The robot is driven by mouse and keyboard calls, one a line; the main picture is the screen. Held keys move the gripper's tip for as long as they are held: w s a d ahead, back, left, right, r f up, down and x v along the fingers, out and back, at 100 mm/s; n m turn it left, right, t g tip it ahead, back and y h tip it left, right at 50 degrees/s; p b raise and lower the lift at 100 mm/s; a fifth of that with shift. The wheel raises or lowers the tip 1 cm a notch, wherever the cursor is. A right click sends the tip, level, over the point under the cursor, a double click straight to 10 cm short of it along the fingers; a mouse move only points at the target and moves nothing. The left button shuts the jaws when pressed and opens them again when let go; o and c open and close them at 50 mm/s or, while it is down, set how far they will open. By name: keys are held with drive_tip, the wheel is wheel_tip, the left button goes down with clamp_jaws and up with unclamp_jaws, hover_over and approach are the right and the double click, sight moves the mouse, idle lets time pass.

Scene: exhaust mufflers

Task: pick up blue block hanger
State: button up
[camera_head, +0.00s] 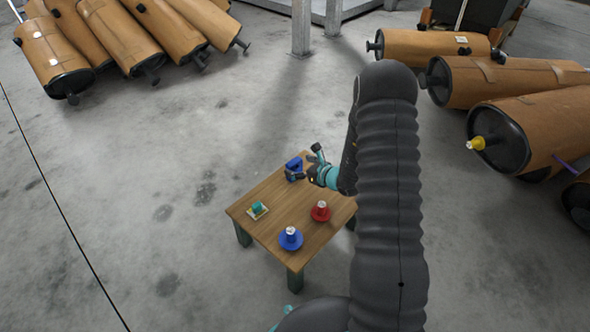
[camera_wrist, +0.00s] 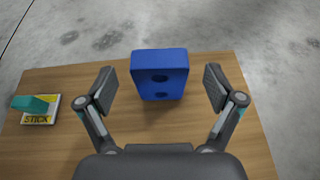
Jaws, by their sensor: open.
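The blue block hanger (camera_wrist: 160,66) is a blue block with dark round holes in its face. In the wrist view it stands near the table's edge, between and ahead of the two fingers. My gripper (camera_wrist: 160,88) is open and empty, one finger on each side of the block with gaps to both. In the head view the blue block (camera_head: 293,167) sits at the table's far corner, and my gripper (camera_head: 305,163) is right beside it, partly in front of it.
The small wooden table (camera_head: 265,210) also bears a teal piece (camera_head: 257,208) on a pad labelled "STICK", a blue disc-based piece (camera_head: 291,239) and a red one (camera_head: 320,211). Brown mufflers (camera_head: 520,80) lie on the floor at right and upper left. Concrete floor at left is clear.

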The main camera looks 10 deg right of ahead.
drive_tip(key=shift+x, duration=1.45)
drive_tip(key=shift+c, duration=0.3)
drive_tip(key=c, duration=1.2)
